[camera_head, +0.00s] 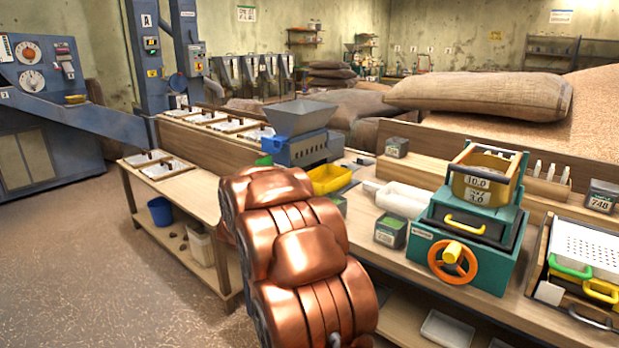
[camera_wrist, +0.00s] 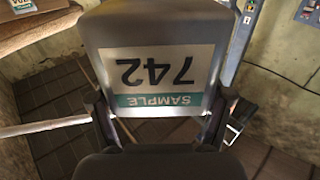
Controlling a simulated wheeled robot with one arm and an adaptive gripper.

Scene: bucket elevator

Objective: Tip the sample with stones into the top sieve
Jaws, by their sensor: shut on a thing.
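My gripper (camera_wrist: 161,118) is shut on a dark grey sample box (camera_wrist: 105,30) in the wrist view. The box's label (camera_wrist: 165,68) reads "SAMPLE 742" and appears upside down. The fingers sit at its left and right sides; its contents cannot be seen. In the head view my copper arm fills the lower middle, and neither the gripper nor the held box can be made out. The top sieve (camera_head: 597,243), a white perforated tray with a green handle (camera_head: 570,267), is at the right edge, partly cut off. A yellow-handled tray (camera_head: 600,291) is below it.
A teal machine (camera_head: 470,228) with an orange handwheel stands left of the sieves. Other sample boxes stand on the bench: 748 (camera_head: 601,196), one at the back (camera_head: 396,147), one in front (camera_head: 390,230).

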